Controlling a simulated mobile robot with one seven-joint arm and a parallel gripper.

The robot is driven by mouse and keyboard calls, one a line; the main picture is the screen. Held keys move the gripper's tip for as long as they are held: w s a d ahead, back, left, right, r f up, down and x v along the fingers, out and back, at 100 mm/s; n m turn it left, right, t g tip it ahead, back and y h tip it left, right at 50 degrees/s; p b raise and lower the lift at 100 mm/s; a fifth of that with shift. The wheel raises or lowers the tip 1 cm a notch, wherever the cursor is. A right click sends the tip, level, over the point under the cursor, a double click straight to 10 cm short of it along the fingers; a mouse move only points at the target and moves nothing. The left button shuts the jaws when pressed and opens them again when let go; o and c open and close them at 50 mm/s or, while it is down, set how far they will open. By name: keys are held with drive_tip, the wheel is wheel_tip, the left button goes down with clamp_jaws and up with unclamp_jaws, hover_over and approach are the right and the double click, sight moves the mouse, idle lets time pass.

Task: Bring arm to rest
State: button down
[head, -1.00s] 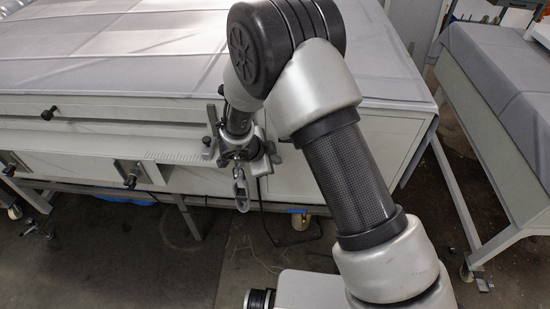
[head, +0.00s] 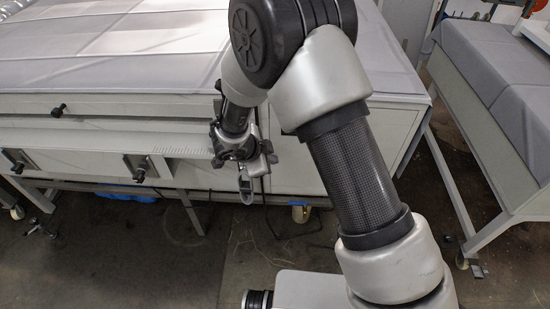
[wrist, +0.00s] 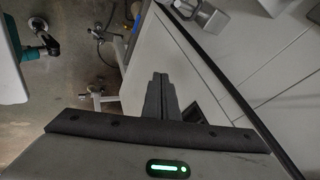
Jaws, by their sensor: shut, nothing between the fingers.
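My gripper (head: 247,190) hangs from my folded arm in front of the plate processor (head: 390,133), pointing down. In the wrist view the two dark fingers of my gripper (wrist: 159,80) are together with nothing between them. The elbow of my arm is raised, and my forearm comes down to the left of it. My gripper overlaps the processor's lower front in the head view; I cannot tell the exact gap.
The processor's top is covered by a grey cloth (head: 130,45). Black knobs (head: 59,109) stick out from its front. A second cloth-covered table (head: 500,85) stands at the right. Bare floor (head: 130,260) lies at the lower left, and a castor (head: 300,213) stands under the processor.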

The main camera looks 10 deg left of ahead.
drive_tip(key=w+a+r+n+t+y+p, duration=0.1)
drive_tip(key=w+r+y+p, duration=0.1)
drive_tip(key=r, duration=0.7)
drive_tip(key=w+a+r+n+t+y+p, duration=0.1)
drive_tip(key=a+r+n+y, duration=0.1)
drive_tip(key=r, duration=0.8)
drive_tip(key=s+d+r+n+t+y+p, duration=0.1)
drive_tip(key=d+r+n+y, duration=0.15)
drive_tip(key=r, duration=0.55)
drive_tip(key=s+d+r+n+y+p, duration=0.1)
drive_tip(key=s+r+n+y, duration=0.15)
drive_tip(key=r, duration=0.55)
drive_tip(key=s+d+r+n+g+h+p, duration=0.2)
drive_tip(key=s+d+n, duration=0.1)
drive_tip(key=s+d, duration=0.8)
drive_tip(key=s+d+r+n+g+h+p, duration=0.1)
drive_tip(key=s+d+r+n+h+p, duration=0.1)
drive_tip(key=s+d, duration=0.8)
drive_tip(key=shift+s+d+r+n+g+h, duration=0.4)
drive_tip(key=shift+s+r+n+h, duration=0.3)
drive_tip(key=shift+s+n, duration=0.35)
drive_tip(key=shift+s, duration=0.1)
